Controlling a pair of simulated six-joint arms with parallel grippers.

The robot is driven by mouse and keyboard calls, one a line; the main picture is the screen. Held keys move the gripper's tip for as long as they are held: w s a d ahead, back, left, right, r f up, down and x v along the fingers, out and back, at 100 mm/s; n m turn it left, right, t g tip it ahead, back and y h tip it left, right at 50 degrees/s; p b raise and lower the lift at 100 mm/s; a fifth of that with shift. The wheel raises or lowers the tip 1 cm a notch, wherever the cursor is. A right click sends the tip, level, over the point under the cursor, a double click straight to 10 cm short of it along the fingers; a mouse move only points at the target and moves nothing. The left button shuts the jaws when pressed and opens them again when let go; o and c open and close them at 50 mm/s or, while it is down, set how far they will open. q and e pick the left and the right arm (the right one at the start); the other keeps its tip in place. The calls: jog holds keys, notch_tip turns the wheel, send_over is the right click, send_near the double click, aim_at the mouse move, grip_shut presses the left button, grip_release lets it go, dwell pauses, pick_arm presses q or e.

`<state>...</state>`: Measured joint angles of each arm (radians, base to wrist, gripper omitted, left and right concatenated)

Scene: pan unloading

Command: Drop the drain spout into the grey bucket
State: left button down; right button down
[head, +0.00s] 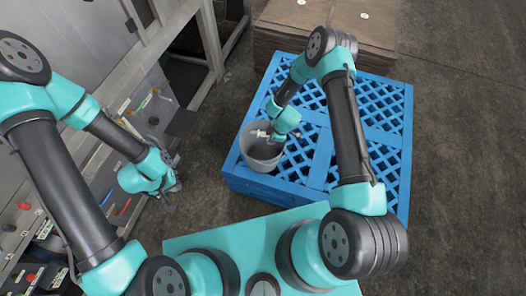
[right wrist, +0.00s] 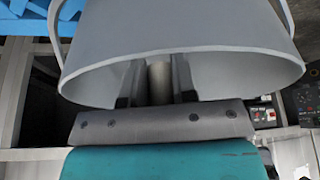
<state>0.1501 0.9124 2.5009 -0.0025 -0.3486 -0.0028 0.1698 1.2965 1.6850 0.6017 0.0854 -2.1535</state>
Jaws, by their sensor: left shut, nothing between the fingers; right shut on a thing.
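The grey bucket (head: 263,163) stands upright on the near left corner of the blue pallet. My right gripper (head: 270,136) is over the bucket's mouth, shut on the drain spout (head: 260,133), a small pale piece. In the right wrist view the fingers (right wrist: 158,85) reach in past the bucket's rim (right wrist: 230,62), with the pale, round spout (right wrist: 159,80) between them. The spout's far end is hidden. I cannot tell whether it touches the bucket. My left gripper (head: 174,188) is shut and empty, left of the pallet and beside the machine panel.
The blue pallet (head: 385,120) lies on the dark floor, with brown boards (head: 285,30) behind it. A grey machine (head: 65,50) with a panel of buttons and tools runs along the left. The floor (head: 460,120) on the right is clear.

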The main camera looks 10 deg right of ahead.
jog(key=c, duration=0.8)
grip_release()
jog(key=shift+c, duration=0.2)
jog(key=v, duration=1.7)
jog(key=shift+r, duration=0.15)
jog(key=s+a+m, duration=0.2)
jog(key=s+m, duration=1.5)
jog(key=shift+a+h, duration=0.25)
jog(key=shift+h, duration=0.05)
